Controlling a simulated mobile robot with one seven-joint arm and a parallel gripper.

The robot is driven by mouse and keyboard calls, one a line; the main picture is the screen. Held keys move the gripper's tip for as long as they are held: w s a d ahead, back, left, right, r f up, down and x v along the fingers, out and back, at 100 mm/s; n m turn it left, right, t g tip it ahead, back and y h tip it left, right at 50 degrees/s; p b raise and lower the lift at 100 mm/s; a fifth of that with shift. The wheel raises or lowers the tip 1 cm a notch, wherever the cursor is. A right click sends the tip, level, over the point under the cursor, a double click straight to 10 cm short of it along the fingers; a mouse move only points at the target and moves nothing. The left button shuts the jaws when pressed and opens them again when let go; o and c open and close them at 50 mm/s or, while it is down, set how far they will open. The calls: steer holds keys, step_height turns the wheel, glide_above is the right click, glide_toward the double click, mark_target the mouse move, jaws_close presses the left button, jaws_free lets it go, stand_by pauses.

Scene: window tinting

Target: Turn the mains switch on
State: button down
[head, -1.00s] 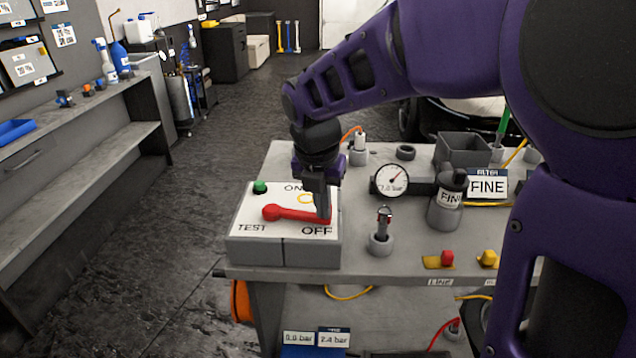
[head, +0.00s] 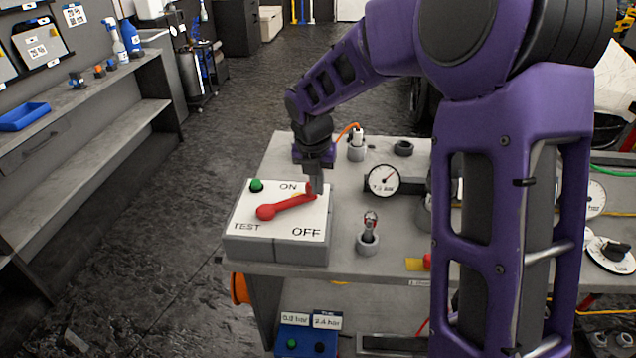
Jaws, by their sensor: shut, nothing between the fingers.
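The mains switch is a grey box with a white top panel (head: 262,222) marked ON, OFF and TEST, at the front left of the table. Its red lever (head: 285,207) pivots at the left, and its free end points right and slightly up, between OFF and ON and nearer ON. A green button (head: 257,185) sits at the panel's upper left. My gripper (head: 316,190) points down, shut and empty, at the lever's free end. It looks to be touching the lever, and its fingertips partly overlap the end.
A pressure gauge (head: 383,181) and a small holder with a red-topped tool (head: 368,236) stand right of the switch on the grey table (head: 345,215). An orange cable (head: 346,133) runs behind my gripper. My arm hides much of the table's right side.

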steer(key=shift+w+a, duration=0.15)
steer(key=shift+w, duration=0.5)
steer(key=shift+w+a, duration=0.15)
steer(key=shift+w, duration=0.6)
